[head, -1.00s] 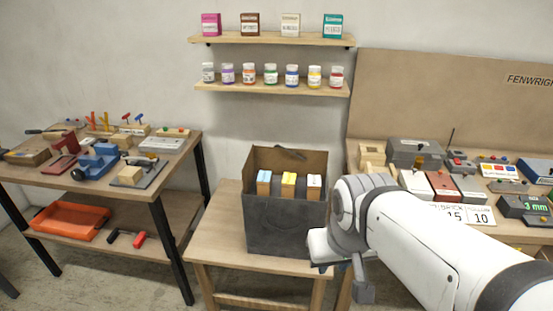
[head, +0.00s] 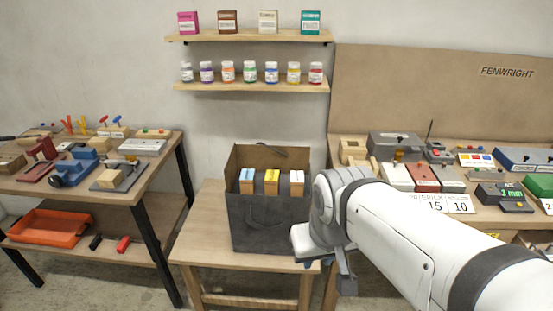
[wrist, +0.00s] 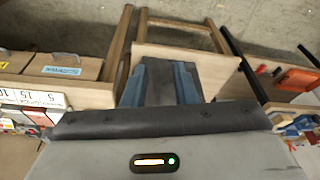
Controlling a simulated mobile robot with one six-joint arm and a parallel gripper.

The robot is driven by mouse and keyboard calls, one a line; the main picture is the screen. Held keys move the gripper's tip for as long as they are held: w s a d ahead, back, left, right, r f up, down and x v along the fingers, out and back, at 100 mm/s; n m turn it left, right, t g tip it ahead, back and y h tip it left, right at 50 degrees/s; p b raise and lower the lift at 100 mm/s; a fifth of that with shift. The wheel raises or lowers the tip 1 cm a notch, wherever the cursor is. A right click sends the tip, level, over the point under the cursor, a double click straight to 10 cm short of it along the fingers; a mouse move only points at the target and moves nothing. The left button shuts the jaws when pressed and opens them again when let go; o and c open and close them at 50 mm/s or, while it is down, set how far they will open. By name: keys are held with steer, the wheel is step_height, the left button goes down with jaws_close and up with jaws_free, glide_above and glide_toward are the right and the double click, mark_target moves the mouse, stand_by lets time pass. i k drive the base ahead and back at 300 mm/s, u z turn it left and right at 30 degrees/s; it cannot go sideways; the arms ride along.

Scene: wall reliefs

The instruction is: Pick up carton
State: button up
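Three cartons stand upright side by side in an open dark grey bag (head: 268,222). One has a light blue and white top (head: 247,181), the middle one a yellow top (head: 271,182), and the right one a white top (head: 296,184). Their lower parts are hidden by the bag's front wall. My gripper (wrist: 160,70) shows in the wrist view with its blue fingers apart, no carton between them. A dark grey patch between them is unclear. In the head view the gripper is at the bag's lower right, mostly hidden by my arm.
The bag stands on a wooden stool (head: 205,235). Shelves above hold several boxes and jars (head: 250,72). A left bench (head: 150,178) carries tools and an orange tray (head: 45,228). A right bench (head: 487,212) carries cases and instruments. The stool's left part is clear.

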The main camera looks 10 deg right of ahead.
mark_target(296, 177)
steer(key=u, duration=0.05)
steer(key=k, duration=0.55)
steer(key=z, duration=0.6)
steer(key=i, duration=1.5)
steer(key=u, duration=0.65)
